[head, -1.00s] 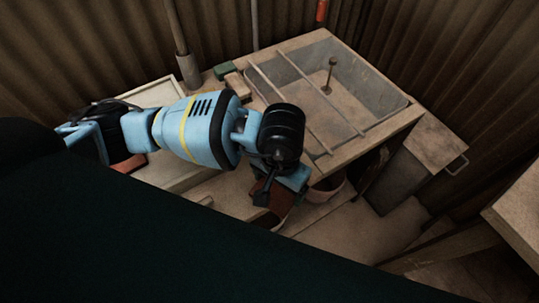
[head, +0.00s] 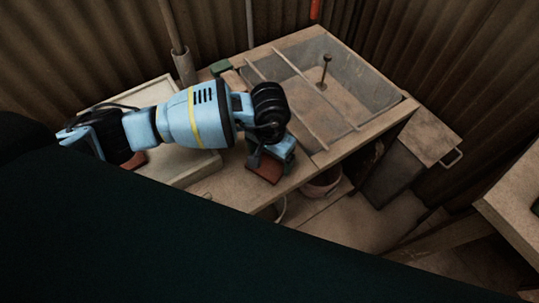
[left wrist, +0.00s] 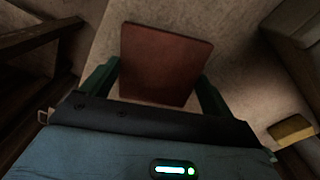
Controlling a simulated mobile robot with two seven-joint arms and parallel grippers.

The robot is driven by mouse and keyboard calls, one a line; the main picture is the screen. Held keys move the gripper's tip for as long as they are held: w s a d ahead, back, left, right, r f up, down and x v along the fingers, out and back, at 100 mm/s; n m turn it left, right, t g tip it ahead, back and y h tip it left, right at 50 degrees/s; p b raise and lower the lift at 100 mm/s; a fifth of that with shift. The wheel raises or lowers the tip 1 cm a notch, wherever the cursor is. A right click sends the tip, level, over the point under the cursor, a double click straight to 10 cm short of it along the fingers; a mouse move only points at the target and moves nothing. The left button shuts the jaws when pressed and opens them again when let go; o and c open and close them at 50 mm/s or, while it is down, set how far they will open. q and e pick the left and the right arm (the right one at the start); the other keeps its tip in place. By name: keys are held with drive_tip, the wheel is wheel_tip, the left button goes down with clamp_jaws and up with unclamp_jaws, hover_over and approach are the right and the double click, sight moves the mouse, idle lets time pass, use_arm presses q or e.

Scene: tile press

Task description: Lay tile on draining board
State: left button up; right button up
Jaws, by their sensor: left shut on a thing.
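My left gripper (head: 272,155) is shut on a reddish-brown square tile (head: 264,168), gripping it by opposite edges. In the left wrist view the tile (left wrist: 160,62) sits between the two green fingers (left wrist: 158,90), its broad face toward the camera. The tile is over the pale bench top between the basin and a pale rimmed board (head: 205,166); I cannot tell whether it touches the surface. The rimmed board, which looks like the draining board, is partly hidden by my left arm. Another red tile (head: 135,161) shows on it. My right gripper is not in view.
A grey basin (head: 375,85) with rails across it and an upright plug rod (head: 324,72) is set in the bench at right. A green block (head: 220,68) lies behind my arm. A bucket (head: 321,184) and a handled box (head: 410,160) stand below. A yellowish block (left wrist: 291,130) shows in the wrist view.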

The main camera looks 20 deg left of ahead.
sight(270, 161)
use_arm(q)
drive_tip(key=shift+f, duration=0.15)
drive_tip(key=shift+f, duration=0.15)
drive_tip(key=o, duration=0.9)
drive_tip(key=shift+o, duration=0.2)
wheel_tip(270, 161, up, 12)
drive_tip(key=shift+r, duration=0.25)
